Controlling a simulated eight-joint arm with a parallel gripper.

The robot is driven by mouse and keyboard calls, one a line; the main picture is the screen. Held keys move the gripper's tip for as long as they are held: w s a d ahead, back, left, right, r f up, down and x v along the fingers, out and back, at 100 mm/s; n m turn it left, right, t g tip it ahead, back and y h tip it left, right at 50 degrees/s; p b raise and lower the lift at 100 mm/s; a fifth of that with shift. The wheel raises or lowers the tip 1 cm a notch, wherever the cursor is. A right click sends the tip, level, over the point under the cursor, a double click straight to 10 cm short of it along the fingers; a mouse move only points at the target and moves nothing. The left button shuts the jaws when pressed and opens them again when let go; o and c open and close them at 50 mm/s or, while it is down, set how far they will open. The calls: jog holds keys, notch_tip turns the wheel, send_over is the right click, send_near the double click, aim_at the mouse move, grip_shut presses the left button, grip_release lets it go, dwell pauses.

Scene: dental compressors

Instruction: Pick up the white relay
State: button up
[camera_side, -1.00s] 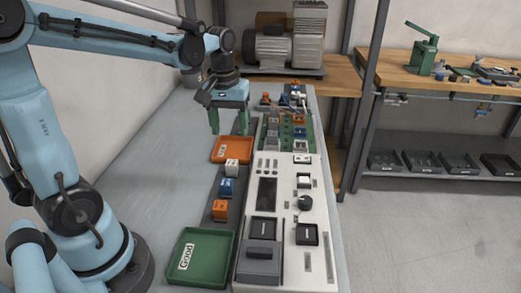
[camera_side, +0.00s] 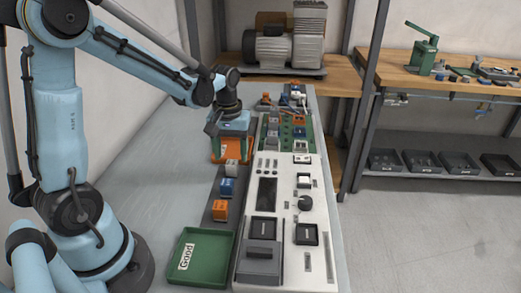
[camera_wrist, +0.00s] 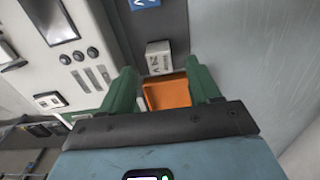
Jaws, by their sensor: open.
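The white relay (camera_side: 232,169) is a small white cube on a dark strip, at the strip's far end beside the orange tray. In the wrist view the white relay (camera_wrist: 158,57) lies just beyond and between my fingertips, with dark lettering on its face. My gripper (camera_side: 232,157) is above the orange tray, its green fingers pointing down, apart and empty. In the wrist view my gripper (camera_wrist: 166,75) shows both fingers spread, with the relay not between the pads.
A blue relay (camera_side: 227,188) and an orange relay (camera_side: 220,210) sit nearer on the same strip. The orange tray (camera_wrist: 168,94) is under my gripper. A green tray labelled Good (camera_side: 210,255) is at the front. The white test panel (camera_side: 280,215) stands right of the strip.

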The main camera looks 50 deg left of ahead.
aim_at(232, 162)
jog(key=shift+f, duration=2.2)
jog(key=shift+c, duration=0.2)
jog(key=c, duration=1)
